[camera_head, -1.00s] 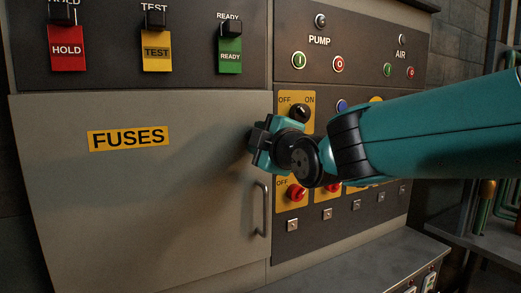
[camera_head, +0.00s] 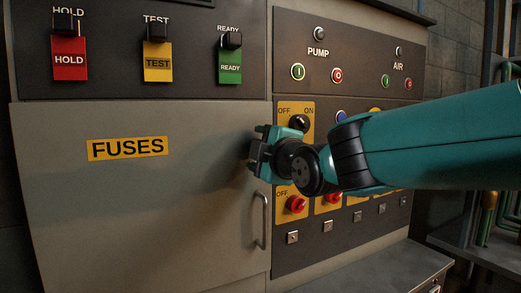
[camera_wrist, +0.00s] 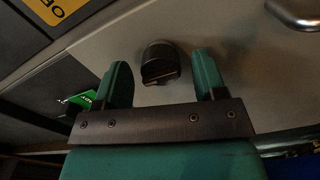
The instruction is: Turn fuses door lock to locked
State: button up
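The fuses door (camera_head: 120,210) is a grey panel, closed, with a yellow FUSES label (camera_head: 128,148). The door lock (camera_wrist: 160,60) is a dark round knob on the grey door in the wrist view. In the head view the lock is hidden behind my gripper (camera_head: 256,149), which is at the door's right edge, above the door handle (camera_head: 260,220). In the wrist view my gripper (camera_wrist: 161,84) is open. Its two teal fingers stand on either side of the lock, with visible gaps. Contact with the lock does not show.
A switch panel with a black OFF/ON knob (camera_head: 299,122) and red knobs (camera_head: 296,204) lies right of the door, close to my wrist. HOLD, TEST and READY switches (camera_head: 231,58) sit above. A grey ledge (camera_head: 385,270) juts out at lower right.

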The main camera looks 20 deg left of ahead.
jog(key=b+v, duration=0.4)
jog(key=v, duration=1.3)
jog(key=shift+d, duration=0.2)
jog(key=shift+s, duration=0.1)
jog(key=s+d+f+m+g+h+p, duration=0.25)
jog(key=d+f+m, duration=0.2)
jog(key=d, duration=0.25)
jog(key=s+d+f+m+g+h+p, duration=0.1)
jog(key=d+f+m+g+h+p, duration=0.25)
jog(key=d+m, duration=0.3)
jog(key=s+d+f+m+g+h+p, duration=0.1)
jog(key=s+d+f+m+g, duration=0.1)
jog(key=s, duration=0.4)
jog(key=s+d+f+m+g+h+p, duration=0.2)
jog(key=s+d+m+g, duration=0.1)
jog(key=s+d, duration=0.3)
jog(key=shift+d+f+m+g+p, duration=0.35)
jog(key=shift+d+m, duration=0.3)
jog(key=shift+m, duration=0.25)
